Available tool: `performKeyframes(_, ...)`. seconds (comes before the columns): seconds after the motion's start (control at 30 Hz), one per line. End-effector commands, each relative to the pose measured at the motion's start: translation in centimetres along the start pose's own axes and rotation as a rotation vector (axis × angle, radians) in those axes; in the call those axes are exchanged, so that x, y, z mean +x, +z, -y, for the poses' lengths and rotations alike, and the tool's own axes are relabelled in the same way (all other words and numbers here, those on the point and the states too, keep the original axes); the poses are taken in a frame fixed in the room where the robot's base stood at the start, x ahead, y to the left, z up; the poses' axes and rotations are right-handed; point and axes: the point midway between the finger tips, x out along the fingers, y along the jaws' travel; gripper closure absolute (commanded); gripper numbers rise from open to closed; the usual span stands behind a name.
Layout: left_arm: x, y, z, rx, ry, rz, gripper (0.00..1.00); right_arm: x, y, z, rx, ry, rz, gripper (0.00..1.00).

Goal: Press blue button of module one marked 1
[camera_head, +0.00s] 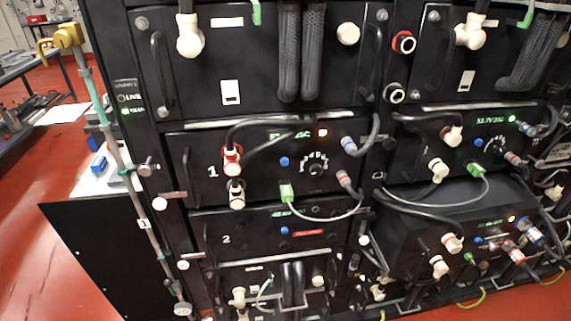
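Module one (260,178), a black unit with a white "1" at its left, sits in the left rack in the head view. Its small round blue button (284,161) is in the middle of the front, left of a dial (316,168). The button is unobstructed. A red-ringed connector (232,158) and a white connector (237,192) sit near the "1". A green plug (287,192) is below the button. Neither of my grippers is in view.
Module two (255,240), below, has a similar blue button (284,230). Black cables arch across module one's upper left. A second rack stands at right with similar modules (470,145). A pole with a yellow top (68,35) stands at left. Red floor (30,250) is open there.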

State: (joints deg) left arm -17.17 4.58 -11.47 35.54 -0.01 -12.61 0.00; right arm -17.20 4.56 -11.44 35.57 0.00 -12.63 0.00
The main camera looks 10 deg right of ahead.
Motion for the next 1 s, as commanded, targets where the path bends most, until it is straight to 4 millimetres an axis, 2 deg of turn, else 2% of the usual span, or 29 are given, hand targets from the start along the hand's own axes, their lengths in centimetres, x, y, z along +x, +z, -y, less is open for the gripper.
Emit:
performKeyframes(0.03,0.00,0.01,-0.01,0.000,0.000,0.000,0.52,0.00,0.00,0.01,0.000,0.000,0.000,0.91)
performKeyframes(0.07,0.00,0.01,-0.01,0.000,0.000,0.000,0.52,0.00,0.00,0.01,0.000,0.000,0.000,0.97)
performKeyframes(0.1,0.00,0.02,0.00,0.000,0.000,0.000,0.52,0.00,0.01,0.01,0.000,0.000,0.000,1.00)
performKeyframes(1.0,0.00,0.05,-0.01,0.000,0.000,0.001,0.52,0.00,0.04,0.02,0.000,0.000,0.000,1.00)
